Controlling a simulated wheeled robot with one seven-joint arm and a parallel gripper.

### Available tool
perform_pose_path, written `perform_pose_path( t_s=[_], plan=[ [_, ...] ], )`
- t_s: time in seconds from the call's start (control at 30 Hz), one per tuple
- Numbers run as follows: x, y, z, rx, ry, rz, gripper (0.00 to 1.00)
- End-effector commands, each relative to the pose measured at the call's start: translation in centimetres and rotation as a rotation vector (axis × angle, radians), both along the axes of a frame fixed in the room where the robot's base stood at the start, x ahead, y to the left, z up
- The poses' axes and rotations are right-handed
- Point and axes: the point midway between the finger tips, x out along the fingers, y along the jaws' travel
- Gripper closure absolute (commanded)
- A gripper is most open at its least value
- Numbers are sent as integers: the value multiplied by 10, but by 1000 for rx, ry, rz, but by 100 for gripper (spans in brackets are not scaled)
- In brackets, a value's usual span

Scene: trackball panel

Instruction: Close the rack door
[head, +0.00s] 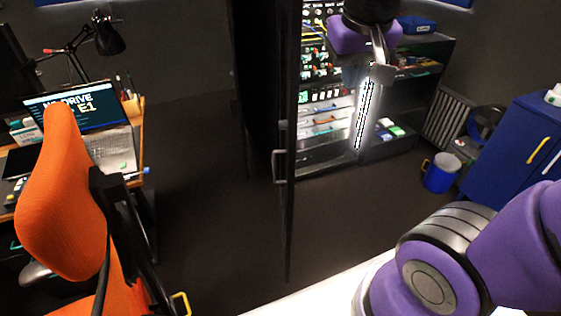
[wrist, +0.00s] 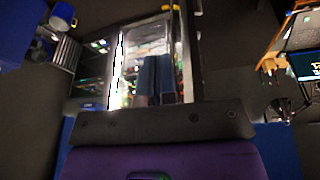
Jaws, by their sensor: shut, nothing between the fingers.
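The rack door (head: 265,130) is a tall dark panel standing open at the left of the lit rack, seen nearly edge-on in the head view. A grey bar handle (head: 279,165) sits on its near edge. The rack (head: 325,165) is open to view, with lit shelves, cables and small parts. My gripper (head: 380,72) is in front of the rack's right side, to the right of the door and apart from it. In the wrist view my gripper's fingers (wrist: 155,62) are together and empty, with the lit rack behind them. A dark upright band beside the rack there may be the door.
An orange chair (head: 60,190) and a desk (head: 135,150) with a monitor stand at left. A blue mug-like bin (head: 440,172) and a blue cabinet (head: 515,150) are at right. Dark floor (head: 215,230) is clear between chair and door.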

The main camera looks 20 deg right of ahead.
Motion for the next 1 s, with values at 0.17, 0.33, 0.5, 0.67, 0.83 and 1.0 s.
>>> perform_pose_path(
  t_s=[0.17, 0.33, 0.5, 0.67, 0.83, 1.0],
  plan=[
    [31, 10, -18, -44, 46, -56, 100],
    [68, 26, -44, -108, 79, -126, 100],
    [102, 47, -76, -176, 90, -187, 100],
    [130, 69, -111, -244, 82, -235, 100],
    [155, 97, -155, -312, 55, -275, 100],
    [173, 123, -199, -370, 14, -303, 100]
  ],
)
